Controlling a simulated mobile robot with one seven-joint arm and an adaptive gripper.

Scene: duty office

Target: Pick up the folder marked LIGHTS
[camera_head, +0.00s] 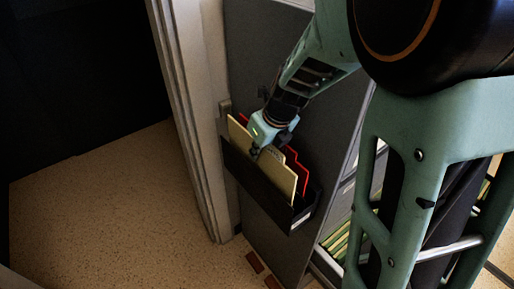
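Several folders stand upright in a black wall-mounted holder (248,178). In the camera_head view a cream folder (277,174) is at the front, with a red folder (301,176) behind it. Another cream folder edge (236,130) shows at the left. I cannot read any marking, so I cannot tell which folder is marked LIGHTS. My gripper (255,153) points down at the top edge of the cream folders, from above the holder. Its fingertips are small and dark here. I cannot tell whether they touch or hold a folder.
The holder hangs on a dark grey panel (262,60). A pale door frame (190,120) stands close to its left. A lower shelf with more folders (338,242) is at the right, partly hidden by my arm. The speckled floor (100,200) at the left is clear.

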